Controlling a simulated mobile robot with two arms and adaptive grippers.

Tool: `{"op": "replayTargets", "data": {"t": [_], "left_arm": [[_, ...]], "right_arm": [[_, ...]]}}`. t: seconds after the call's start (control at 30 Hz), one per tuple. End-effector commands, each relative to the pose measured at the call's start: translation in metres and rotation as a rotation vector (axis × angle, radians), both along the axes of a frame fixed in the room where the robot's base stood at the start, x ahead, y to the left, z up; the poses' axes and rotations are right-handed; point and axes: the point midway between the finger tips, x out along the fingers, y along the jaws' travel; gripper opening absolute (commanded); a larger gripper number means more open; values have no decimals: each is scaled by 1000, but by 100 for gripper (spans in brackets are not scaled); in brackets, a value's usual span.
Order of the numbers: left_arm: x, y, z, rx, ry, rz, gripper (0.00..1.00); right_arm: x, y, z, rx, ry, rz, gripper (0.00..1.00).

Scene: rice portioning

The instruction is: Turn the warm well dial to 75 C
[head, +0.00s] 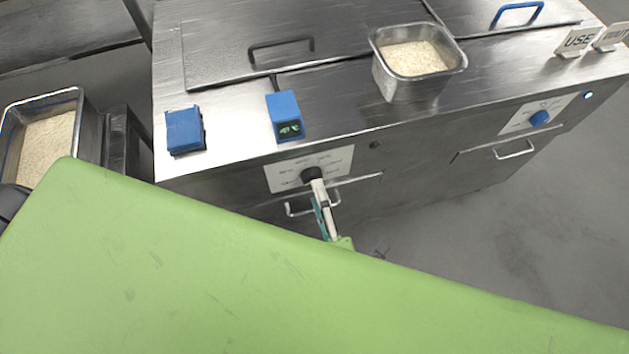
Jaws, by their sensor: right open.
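The warm well dial (311,174) is a black knob on a white scale plate (337,160) on the front of the steel counter. The marks on the plate are too small to read. My right gripper (317,187) is at the dial from below, its pale fingertips at or against the knob. It is open; whether the fingers touch the knob cannot be told. A blue display box (285,112) above shows green digits, which are not clearly legible. My left gripper is not in view.
A drawer handle (298,211) lies just below the dial. Another rice pan (78,97) is at left. A blue dial (540,118) is at right.

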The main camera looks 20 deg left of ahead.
Motion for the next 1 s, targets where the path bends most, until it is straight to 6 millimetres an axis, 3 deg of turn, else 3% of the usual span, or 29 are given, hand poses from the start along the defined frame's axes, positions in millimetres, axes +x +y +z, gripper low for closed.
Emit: {"op": "replayTargets", "data": {"t": [0.23, 0.6, 0.63, 0.77, 1.0], "left_arm": [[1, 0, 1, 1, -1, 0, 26], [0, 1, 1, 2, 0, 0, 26], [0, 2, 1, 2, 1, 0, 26], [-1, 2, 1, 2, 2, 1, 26], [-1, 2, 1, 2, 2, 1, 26]], "right_arm": [[27, 19, 0, 0, 0, 1, 52], [32, 22, 0, 0, 1, 1, 52], [32, 22, 0, 0, 1, 1, 49], [32, 22, 0, 0, 1, 1, 16], [32, 22, 0, 4, 4, 1, 13]]}}
